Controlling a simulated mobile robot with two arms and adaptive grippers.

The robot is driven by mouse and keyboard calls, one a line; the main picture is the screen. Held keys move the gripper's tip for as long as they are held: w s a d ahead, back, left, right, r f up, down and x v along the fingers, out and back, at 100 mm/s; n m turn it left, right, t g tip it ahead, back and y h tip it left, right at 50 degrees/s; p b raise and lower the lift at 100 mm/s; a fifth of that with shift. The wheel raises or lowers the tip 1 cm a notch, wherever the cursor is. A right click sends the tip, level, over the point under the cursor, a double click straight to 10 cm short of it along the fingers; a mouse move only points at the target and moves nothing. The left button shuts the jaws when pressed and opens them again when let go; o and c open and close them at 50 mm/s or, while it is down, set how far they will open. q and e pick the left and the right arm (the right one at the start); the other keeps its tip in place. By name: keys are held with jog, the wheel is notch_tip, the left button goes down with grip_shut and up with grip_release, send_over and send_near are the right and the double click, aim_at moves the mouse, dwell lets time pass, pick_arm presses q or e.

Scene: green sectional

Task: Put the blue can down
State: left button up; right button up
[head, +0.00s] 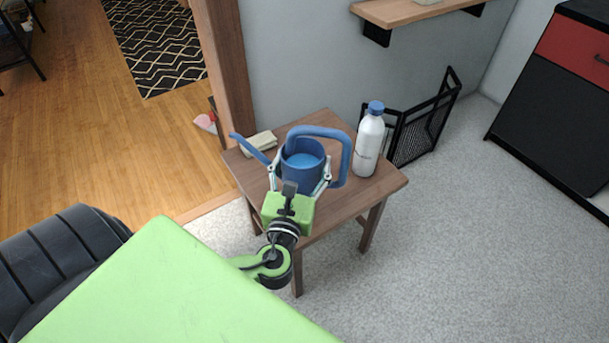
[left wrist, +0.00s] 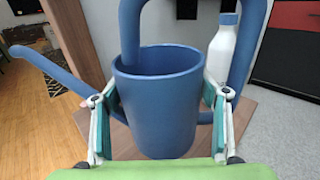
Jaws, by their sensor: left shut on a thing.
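The blue can (head: 303,169) is a watering can with a spout to the left and a large looped handle. My left gripper (head: 299,188) is shut on its body, one finger on each side. In the left wrist view the can (left wrist: 158,105) is upright between the fingers of the gripper (left wrist: 160,125). The can is over the small wooden table (head: 383,184). I cannot tell whether its base touches the tabletop, as the gripper and the can's body hide it. My right gripper is not in view.
A white bottle with a blue cap (head: 369,143) stands on the table right of the can. A small beige object (head: 260,143) lies at the table's back left.

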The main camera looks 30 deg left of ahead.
pick_arm(q)
jog(key=w+f, duration=0.1)
jog(key=w+a+f+b, duration=0.1)
jog(key=f, duration=0.1)
jog(key=w+f, duration=0.1)
jog(key=shift+a+f+b, duration=0.15)
jog(key=shift+a+b, duration=0.2)
jog(key=shift+w+a+f, duration=0.15)
jog(key=shift+w+f, duration=0.15)
jog(key=shift+f+b, duration=0.9)
jog(key=shift+f, duration=0.7)
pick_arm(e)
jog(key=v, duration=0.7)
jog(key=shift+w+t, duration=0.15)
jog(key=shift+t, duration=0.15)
pick_arm(q)
jog(key=shift+f, duration=0.1)
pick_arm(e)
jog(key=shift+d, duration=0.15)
pick_arm(q)
jog(key=o, duration=1.7)
jog(key=shift+f, duration=0.1)
